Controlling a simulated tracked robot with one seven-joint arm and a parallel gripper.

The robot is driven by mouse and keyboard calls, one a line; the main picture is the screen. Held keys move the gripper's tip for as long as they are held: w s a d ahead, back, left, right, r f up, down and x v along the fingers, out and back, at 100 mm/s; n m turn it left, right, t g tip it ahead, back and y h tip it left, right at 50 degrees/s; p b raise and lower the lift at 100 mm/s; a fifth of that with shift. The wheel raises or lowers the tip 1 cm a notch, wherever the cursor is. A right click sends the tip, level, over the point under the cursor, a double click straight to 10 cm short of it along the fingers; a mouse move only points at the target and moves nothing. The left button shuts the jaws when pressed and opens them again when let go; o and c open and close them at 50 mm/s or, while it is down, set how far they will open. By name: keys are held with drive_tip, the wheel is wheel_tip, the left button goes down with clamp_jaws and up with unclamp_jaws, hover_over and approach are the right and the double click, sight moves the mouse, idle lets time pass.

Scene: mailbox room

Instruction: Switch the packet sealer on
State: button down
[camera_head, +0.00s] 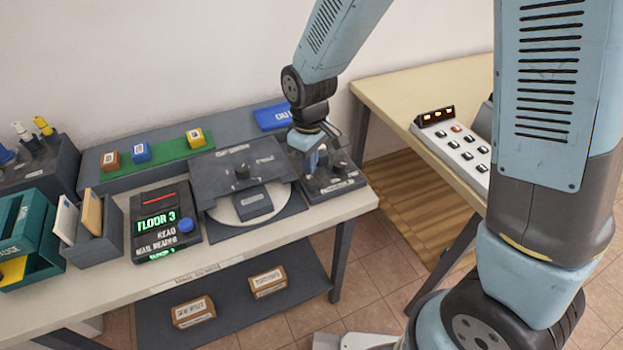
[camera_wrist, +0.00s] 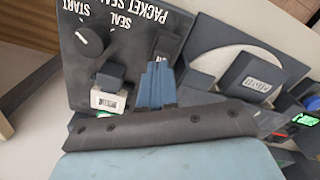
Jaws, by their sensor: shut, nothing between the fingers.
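The packet sealer (camera_head: 345,184) is a dark grey panel at the right end of the near table. In the wrist view its face (camera_wrist: 125,55) reads "PACKET SEAL", partly cut off. A round black knob (camera_wrist: 89,41) with a white pointer line sits by the words "START" and "SEAL". A dark block with a white-labelled face (camera_wrist: 108,100) stands on the panel, with a bit of green at its lower edge. My gripper (camera_wrist: 160,63) is shut and empty, its blue fingers over the panel near a dark raised part (camera_wrist: 168,43). Contact cannot be told. In the head view my gripper (camera_head: 318,165) hides part of the sealer.
Left of the sealer are a round white plate (camera_head: 238,208) with a dark block and a mail reader (camera_head: 160,225) showing "FLOOR 3". A blue tray (camera_head: 271,117) lies behind. A white button box (camera_head: 455,145) stands on the right table, across a gap.

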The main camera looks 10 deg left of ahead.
drive_tip(key=shift+f, duration=0.9)
idle(0.6)
drive_tip(key=shift+r, duration=3.5)
